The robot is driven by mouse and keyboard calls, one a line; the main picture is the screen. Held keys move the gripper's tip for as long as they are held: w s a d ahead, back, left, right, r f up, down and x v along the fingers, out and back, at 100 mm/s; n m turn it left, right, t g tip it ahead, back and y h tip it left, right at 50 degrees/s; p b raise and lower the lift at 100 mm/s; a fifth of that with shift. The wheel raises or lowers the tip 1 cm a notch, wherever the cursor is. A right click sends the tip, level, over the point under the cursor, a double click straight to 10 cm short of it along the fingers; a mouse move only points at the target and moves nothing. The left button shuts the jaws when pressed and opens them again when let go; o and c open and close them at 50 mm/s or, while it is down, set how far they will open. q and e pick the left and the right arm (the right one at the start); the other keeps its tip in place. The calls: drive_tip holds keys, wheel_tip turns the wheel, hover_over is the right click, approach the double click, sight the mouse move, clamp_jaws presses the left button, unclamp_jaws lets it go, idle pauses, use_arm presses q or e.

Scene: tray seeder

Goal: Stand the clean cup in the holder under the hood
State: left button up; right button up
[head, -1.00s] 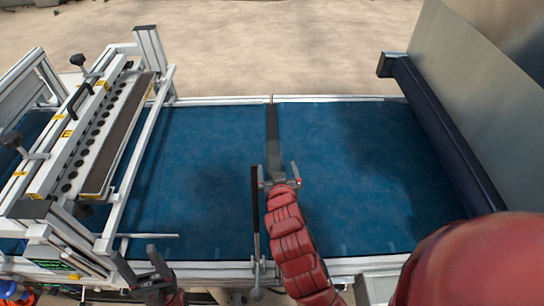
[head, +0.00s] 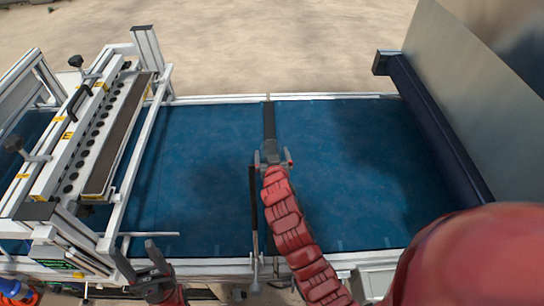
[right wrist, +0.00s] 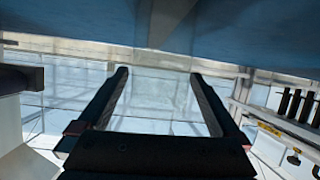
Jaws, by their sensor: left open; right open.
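The seeder frame (head: 112,215) with its row of dark holes stands at the left. The blue belt (head: 205,160) is clear on both sides of the dark strip. A dark beam (head: 435,125) bounds it at right. A blue and orange object (head: 15,290) is cut off at lower left.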

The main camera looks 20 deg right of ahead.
drive_tip(key=shift+w+d+f, duration=0.1)
drive_tip(key=shift+w+f, duration=0.1)
drive_tip(key=shift+w, duration=0.15)
drive_tip(key=c, duration=1.4)
